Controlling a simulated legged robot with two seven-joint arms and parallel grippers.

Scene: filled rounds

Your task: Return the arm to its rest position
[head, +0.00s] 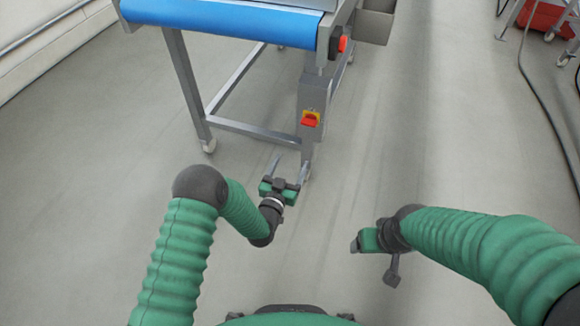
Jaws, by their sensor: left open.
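My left gripper (289,168) is open and empty. Its two thin fingers point away from me, near the foot of the steel conveyor frame in the picture. My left arm (182,240) is green with dark joints and bends in from the left. My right gripper (362,243) is at the end of the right arm (480,245), which comes in from the right edge. The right fingers are not clearly visible, so I cannot tell whether they are apart. Nothing shows in either gripper.
A red object (545,16) and a dark cable (545,105) are at the right. The grey floor (420,120) between is clear.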

